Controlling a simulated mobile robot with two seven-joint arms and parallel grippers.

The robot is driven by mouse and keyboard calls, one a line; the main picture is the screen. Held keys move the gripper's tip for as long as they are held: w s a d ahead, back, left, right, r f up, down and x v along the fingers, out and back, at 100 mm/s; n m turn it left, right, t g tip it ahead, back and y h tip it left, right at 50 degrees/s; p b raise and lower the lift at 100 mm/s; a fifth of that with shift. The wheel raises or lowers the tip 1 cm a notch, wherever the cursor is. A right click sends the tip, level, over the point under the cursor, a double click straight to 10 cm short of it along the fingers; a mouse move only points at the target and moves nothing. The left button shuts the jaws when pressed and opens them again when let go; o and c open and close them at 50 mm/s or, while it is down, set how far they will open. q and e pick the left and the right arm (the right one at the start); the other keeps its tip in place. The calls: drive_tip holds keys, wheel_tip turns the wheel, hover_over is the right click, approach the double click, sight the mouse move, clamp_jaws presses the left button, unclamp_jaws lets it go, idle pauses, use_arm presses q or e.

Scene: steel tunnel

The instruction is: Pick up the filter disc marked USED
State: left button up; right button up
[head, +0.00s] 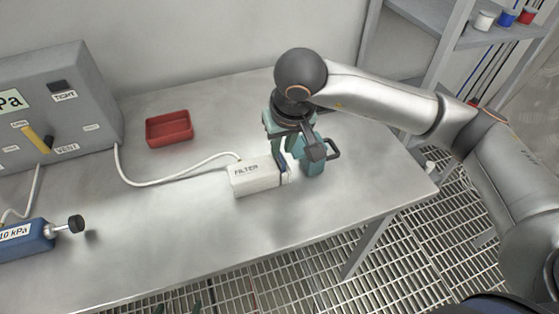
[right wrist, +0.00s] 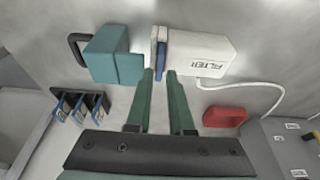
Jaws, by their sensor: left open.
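The white filter housing (head: 254,178), lettered FILTER, lies on the steel table; it also shows in the right wrist view (right wrist: 203,52). A flat blue piece (right wrist: 161,52) and a pale plate stand at its open end. I cannot read USED on anything. My right gripper (head: 281,152) points down at this end. In the right wrist view its green fingers (right wrist: 161,72) stand apart, with the blue piece just beyond and between their tips; no contact shows. My left gripper is not in view.
A teal block (head: 313,162) with a black handle stands close beside the housing end. A white hose runs from the housing to the grey gauge box (head: 62,105). A red tray (head: 169,128) lies behind. Three upright dark-and-blue pieces (right wrist: 80,107) stand at left.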

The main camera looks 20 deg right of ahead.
sight(280, 156)
drive_tip(key=x, duration=0.3)
drive_tip(key=shift+w+f, duration=0.2)
clamp_jaws()
